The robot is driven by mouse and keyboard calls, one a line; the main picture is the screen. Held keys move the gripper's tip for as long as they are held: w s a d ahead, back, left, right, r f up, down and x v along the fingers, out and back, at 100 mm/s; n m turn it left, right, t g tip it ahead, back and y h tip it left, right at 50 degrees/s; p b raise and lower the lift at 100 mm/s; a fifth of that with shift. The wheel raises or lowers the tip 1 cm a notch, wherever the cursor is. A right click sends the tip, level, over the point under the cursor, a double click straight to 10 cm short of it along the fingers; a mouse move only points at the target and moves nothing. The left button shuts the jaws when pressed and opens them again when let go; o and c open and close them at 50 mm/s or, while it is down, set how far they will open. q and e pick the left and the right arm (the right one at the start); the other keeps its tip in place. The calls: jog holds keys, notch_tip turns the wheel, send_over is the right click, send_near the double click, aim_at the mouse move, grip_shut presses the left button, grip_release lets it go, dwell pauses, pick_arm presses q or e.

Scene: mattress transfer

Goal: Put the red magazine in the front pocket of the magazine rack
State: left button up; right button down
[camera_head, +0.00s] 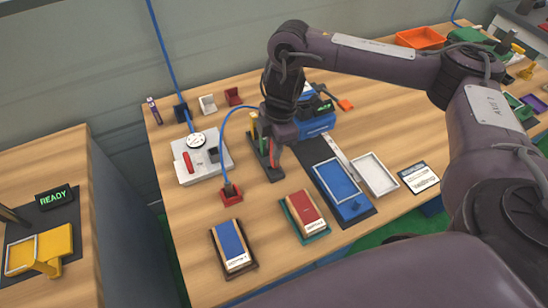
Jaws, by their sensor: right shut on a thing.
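My right gripper (276,141) reaches down from the right arm at the middle of the head view. It is shut on a narrow red piece, which I take to be the red magazine (275,154). The magazine is upright at the near right side of the dark magazine rack (274,173). A yellow piece (253,128) and a green piece (262,142) stand upright in the rack behind it. The gripper hides the magazine's upper part. I cannot tell how deep the magazine sits in the front pocket. My left gripper is not in view.
A grey box (187,171) with a round dial stands left of the rack. A red block with a blue cable (231,194) is in front. Red (301,207) and blue (230,240) labelled blocks lie nearer, and a blue tray (337,178) lies to the right.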

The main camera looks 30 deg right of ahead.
notch_tip(320, 180, down, 4)
jog(key=shift+s+r+b, duration=0.1)
jog(key=shift+r+b, duration=0.15)
jog(key=shift+b, duration=0.4)
jog(key=shift+f, duration=0.2)
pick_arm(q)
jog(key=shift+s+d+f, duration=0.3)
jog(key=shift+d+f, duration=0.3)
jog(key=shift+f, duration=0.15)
pick_arm(e)
jog(key=c, duration=1.3)
grip_release()
jog(key=shift+f, duration=0.1)
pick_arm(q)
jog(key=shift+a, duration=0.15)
pick_arm(e)
jog(key=shift+o, duration=0.2)
jog(key=shift+r, duration=0.3)
pick_arm(q)
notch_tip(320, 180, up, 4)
jog(key=p, duration=0.4)
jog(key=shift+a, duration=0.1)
pick_arm(e)
notch_tip(320, 180, up, 12)
jog(key=d, duration=0.1)
jog(key=shift+d+f, duration=0.2)
